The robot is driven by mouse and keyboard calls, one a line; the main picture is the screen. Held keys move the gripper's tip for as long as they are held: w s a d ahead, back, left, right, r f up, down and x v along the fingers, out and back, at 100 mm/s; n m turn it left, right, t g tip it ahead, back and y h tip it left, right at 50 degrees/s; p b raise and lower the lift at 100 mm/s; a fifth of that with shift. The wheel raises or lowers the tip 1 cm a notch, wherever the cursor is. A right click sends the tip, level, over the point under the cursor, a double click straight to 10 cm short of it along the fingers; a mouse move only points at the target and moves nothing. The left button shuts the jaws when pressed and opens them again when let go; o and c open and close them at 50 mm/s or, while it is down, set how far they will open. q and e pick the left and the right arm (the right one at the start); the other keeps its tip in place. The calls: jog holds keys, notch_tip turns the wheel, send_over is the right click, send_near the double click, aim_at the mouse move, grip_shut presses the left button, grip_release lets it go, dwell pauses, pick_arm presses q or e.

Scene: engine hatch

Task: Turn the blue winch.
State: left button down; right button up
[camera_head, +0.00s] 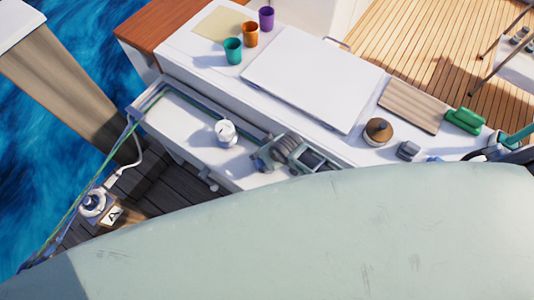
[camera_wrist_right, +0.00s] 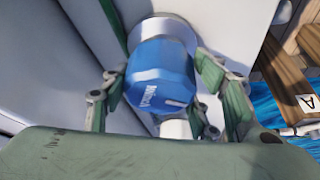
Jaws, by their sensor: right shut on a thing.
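The blue winch (camera_wrist_right: 160,78) shows in the right wrist view as a faceted blue cap with white lettering, above a round silver base on a pale surface. My right gripper (camera_wrist_right: 166,60) is around it, with green fingers on its left and right sides, shut on it. In the head view a large pale green surface across the bottom hides much of the near area, and I cannot clearly make out the winch there. My left gripper is not in view.
In the head view a white hatch board (camera_head: 312,75) lies on the pale deck. Water lies at left.

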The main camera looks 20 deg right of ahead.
jog(key=shift+d, duration=0.1)
dwell(0.4)
jog(key=o, duration=1.1)
jog(key=shift+w, duration=0.1)
jog(key=v, duration=1.2)
